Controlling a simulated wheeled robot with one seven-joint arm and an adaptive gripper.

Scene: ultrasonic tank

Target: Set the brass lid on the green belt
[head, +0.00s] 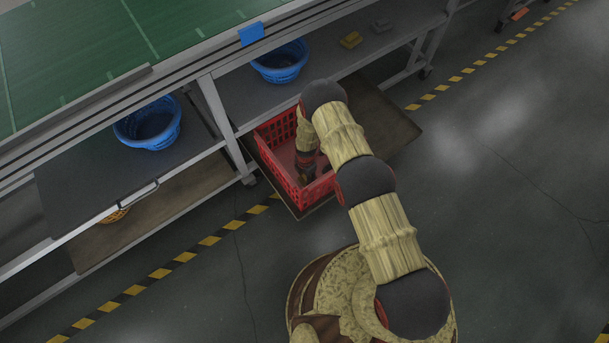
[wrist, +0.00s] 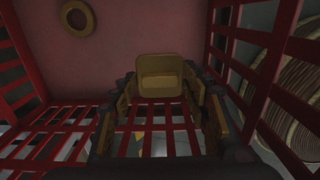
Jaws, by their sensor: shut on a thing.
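A brass-coloured piece with rounded corners and a raised bar, which looks like the brass lid (wrist: 161,70), is between my fingertips in the wrist view. My gripper (wrist: 160,88) is shut on it, inside the red crate (wrist: 280,62). In the head view my arm reaches down into the red crate (head: 275,178), and the fingertips and the lid are hidden there. The green belt (head: 95,45) is the wide surface at the upper left of the head view, above the shelf and the crate.
A brass ring (wrist: 77,17) lies on the crate floor. Blue baskets (head: 150,125) stand on the shelf under the belt. A blue tag (head: 251,34) is on the belt's edge rail. The floor at right is clear.

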